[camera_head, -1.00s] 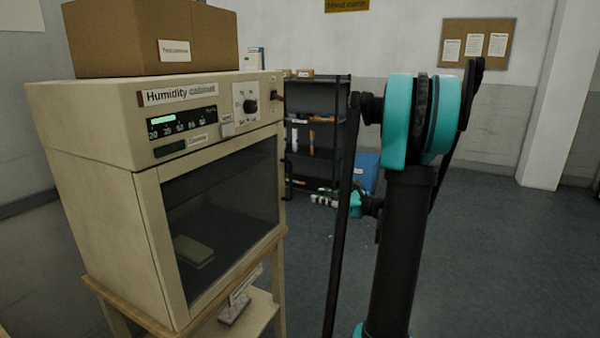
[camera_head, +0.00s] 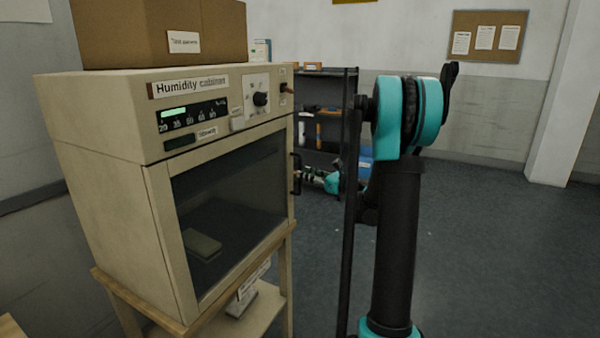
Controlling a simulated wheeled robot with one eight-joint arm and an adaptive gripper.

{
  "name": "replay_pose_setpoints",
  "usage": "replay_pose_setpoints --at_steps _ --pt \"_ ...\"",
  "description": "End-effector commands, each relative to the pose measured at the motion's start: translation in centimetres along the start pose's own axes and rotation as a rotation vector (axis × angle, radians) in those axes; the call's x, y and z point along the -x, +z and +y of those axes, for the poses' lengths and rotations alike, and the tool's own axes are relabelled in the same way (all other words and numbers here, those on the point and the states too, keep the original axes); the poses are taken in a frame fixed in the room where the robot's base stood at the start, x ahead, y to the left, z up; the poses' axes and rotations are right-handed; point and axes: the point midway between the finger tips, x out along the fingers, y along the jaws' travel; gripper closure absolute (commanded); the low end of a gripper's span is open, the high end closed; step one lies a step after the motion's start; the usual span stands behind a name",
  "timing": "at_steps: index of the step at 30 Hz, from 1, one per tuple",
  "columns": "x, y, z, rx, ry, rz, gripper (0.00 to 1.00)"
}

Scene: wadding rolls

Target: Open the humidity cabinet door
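The humidity cabinet (camera_head: 105,115) is a beige box with a labelled control panel on the left. Its door (camera_head: 159,235) has a dark window and looks closed, flush with the front. A black upright handle (camera_head: 296,174) stands at the door's right edge. My gripper (camera_head: 304,176) is small in this view, just right of the handle and pointing left at it. I cannot tell whether it touches the handle or whether its fingers are open or shut. A pale block (camera_head: 203,246) lies inside, behind the window.
The cabinet stands on a wooden stand (camera_head: 205,322) with a lower shelf. A cardboard box (camera_head: 220,30) sits on top. A black shelf rack (camera_head: 320,90) stands behind my arm, with a blue bin (camera_head: 365,166) near it. The floor at right is clear.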

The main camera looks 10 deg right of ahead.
Motion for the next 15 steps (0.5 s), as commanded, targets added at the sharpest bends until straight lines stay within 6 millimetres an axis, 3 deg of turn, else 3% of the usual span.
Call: replay_pose_setpoints --at_steps 6,15 --pt "-2.8 0.0 0.0 0.0 0.0 0.0 0.68" --pt "-3.5 0.0 0.0 0.0 0.0 0.0 0.68"
